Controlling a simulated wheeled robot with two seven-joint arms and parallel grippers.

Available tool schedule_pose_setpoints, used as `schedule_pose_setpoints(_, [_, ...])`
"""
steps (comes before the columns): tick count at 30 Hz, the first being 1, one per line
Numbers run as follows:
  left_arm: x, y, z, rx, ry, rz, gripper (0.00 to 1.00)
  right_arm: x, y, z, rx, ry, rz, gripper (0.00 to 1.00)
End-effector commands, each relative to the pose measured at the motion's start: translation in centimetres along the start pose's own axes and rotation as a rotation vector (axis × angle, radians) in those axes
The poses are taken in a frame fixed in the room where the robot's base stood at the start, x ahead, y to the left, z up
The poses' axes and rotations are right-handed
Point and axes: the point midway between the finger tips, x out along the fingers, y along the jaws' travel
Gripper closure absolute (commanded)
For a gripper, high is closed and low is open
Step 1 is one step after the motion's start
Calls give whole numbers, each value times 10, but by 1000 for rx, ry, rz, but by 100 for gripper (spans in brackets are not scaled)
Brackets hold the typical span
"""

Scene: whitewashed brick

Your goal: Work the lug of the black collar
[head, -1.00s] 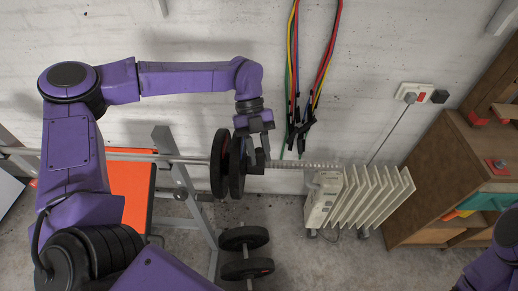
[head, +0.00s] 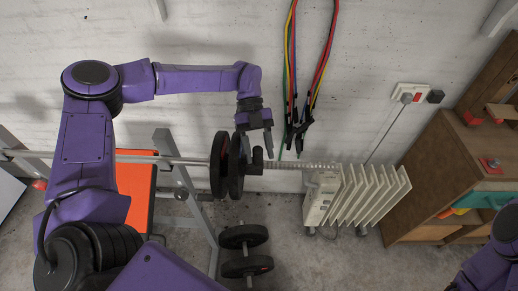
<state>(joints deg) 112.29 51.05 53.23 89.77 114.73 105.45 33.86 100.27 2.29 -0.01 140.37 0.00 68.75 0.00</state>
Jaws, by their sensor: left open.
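The black collar (head: 257,160) sits on the barbell bar (head: 175,160), just right of the black weight plates (head: 228,165). A short dark lug shows on the collar, standing up from it. My left gripper (head: 257,145) is above the collar, pointing down with its fingers apart. One fingertip is by the plates and the other is right of the collar; I cannot tell whether either touches. My right arm shows only as a purple part at the lower right corner, and its gripper is out of the frame.
The bar rests on a rack beside an orange bench (head: 135,195). A dumbbell (head: 245,250) lies on the floor below. A white radiator (head: 335,195) stands right of the collar, below hanging coloured bands (head: 290,60). A wooden cabinet (head: 440,180) stands at right.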

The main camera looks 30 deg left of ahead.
Motion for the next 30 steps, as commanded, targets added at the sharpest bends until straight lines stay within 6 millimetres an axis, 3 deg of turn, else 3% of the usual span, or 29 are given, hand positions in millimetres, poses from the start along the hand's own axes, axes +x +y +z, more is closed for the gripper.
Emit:
schedule_pose_setpoints(5, [-5,1,5,-5,-3,2,42,5,0,2,0,0,0,57])
schedule_pose_setpoints(12, [-59,-2,4,-4,-8,-1,42,25,-2,10,0,0,0,57])
schedule_pose_setpoints(18, [-96,-2,0,-3,-4,3,42,30,-3,12,0,0,0,57])
schedule_pose_setpoints(30, [-105,-2,-2,-1,-1,2,42,29,-3,12,0,0,0,57])
